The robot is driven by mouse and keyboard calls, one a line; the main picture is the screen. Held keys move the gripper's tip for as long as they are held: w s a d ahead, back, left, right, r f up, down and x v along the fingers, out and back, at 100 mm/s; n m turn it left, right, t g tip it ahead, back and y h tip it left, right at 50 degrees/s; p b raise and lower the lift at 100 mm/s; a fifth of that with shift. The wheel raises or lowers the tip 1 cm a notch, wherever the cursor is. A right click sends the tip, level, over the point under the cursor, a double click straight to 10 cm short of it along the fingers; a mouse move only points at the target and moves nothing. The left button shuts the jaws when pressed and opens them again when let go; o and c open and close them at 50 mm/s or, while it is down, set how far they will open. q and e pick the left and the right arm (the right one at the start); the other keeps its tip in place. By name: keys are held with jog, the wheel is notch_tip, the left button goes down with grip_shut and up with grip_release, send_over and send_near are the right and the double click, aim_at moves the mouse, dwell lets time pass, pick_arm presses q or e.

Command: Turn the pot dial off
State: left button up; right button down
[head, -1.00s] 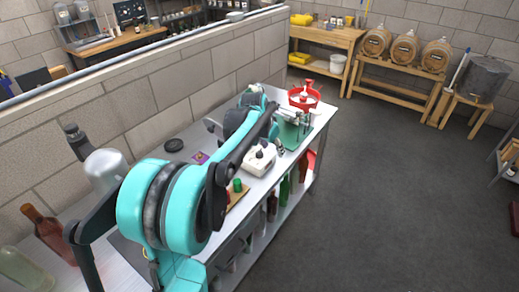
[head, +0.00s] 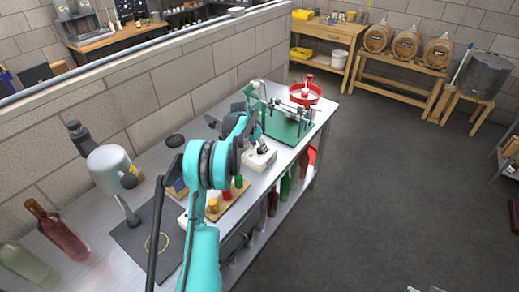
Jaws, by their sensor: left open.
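A white box-shaped unit (head: 258,160) stands on the steel bench, right of the middle of its top. I take it for the pot. Its dial is too small and too covered to make out. My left gripper (head: 262,148) is over this unit, close above or touching it; I cannot tell which. It is open, and I see nothing held in it. My turquoise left arm reaches over the bench from the bottom edge. Small pale tips at the bottom edge look like my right gripper (head: 425,290); they are cut off.
A green stand (head: 284,126) with metal parts and a red bowl (head: 305,94) stand beyond the unit. A wooden board (head: 228,198) with coloured pieces lies nearer. Bottles (head: 62,236) stand at the left. A block wall (head: 150,105) backs the bench; the floor at right is clear.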

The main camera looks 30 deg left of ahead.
pick_arm(q)
jog(key=shift+w+f, duration=0.25)
jog(key=shift+f, duration=0.25)
jog(key=shift+c, duration=0.2)
grip_shut()
